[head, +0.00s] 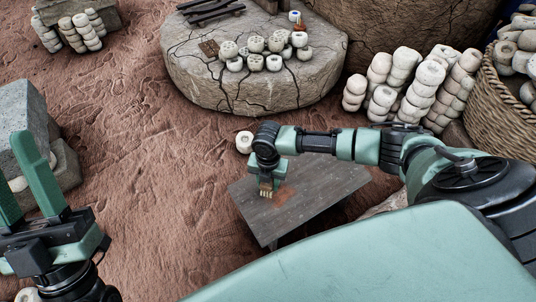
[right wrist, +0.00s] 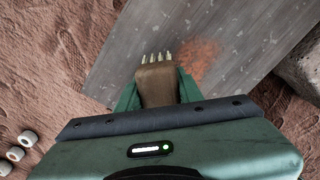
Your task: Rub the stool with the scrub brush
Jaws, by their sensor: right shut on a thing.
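The stool (head: 332,182) is a low, grey wooden plank top standing on the reddish ground in the middle of the head view. It also fills the upper part of the right wrist view (right wrist: 135,45). A rusty red stain (head: 297,201) marks its top. My right gripper (head: 268,181) is shut on the brown scrub brush (right wrist: 158,82), over the stool's left part. The pale bristles point toward the stool top, just left of the stain in the head view. I cannot tell whether they touch it. My left gripper (head: 17,172) is open and empty at the left edge.
A round cracked stone slab (head: 205,80) with several pale beads stands behind the stool. Stacks of pale beads (head: 422,92) and a woven basket (head: 490,115) stand at the right. Grey stone blocks (head: 30,115) stand at the left. Ground left of the stool is mostly clear.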

